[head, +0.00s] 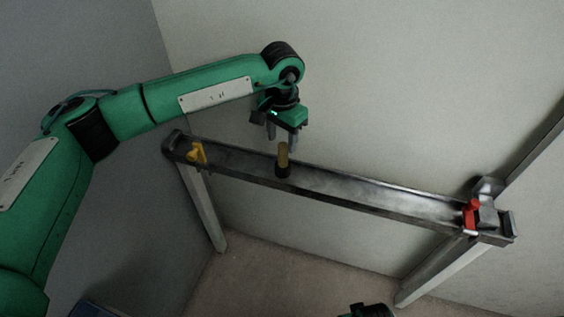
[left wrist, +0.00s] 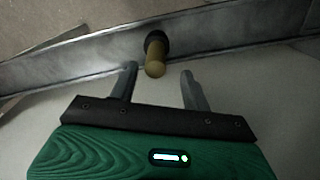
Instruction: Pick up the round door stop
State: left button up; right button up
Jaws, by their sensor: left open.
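The round door stop (head: 283,160) is a short olive-yellow cylinder with a dark base. It stands upright on the narrow metal shelf (head: 345,186), left of the shelf's middle. It also shows in the left wrist view (left wrist: 156,58), just beyond the fingertips and roughly in line with the gap between them. My left gripper (head: 283,134) hangs above and slightly behind the door stop with its fingers pointing down. It is open and empty, and its two spread fingers show in the left wrist view (left wrist: 159,73). My right gripper's fingers are not visible.
A yellow part (head: 197,153) sits near the shelf's left end. A red part (head: 471,214) and a grey metal piece (head: 488,190) are at the right end. A pale wall (head: 400,90) rises close behind the shelf. The shelf between door stop and red part is clear.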

aim_at(283, 157)
pick_arm(q)
jog(key=shift+f, duration=0.7)
jog(key=f, duration=0.2)
jog(key=f+p, duration=0.1)
jog(key=f, duration=0.1)
jog(key=shift+s+d+f, duration=0.1)
jog(key=shift+s, duration=0.3)
jog(key=shift+f, duration=0.45)
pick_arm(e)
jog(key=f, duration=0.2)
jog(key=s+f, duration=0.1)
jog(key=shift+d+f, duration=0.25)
pick_arm(q)
grip_shut()
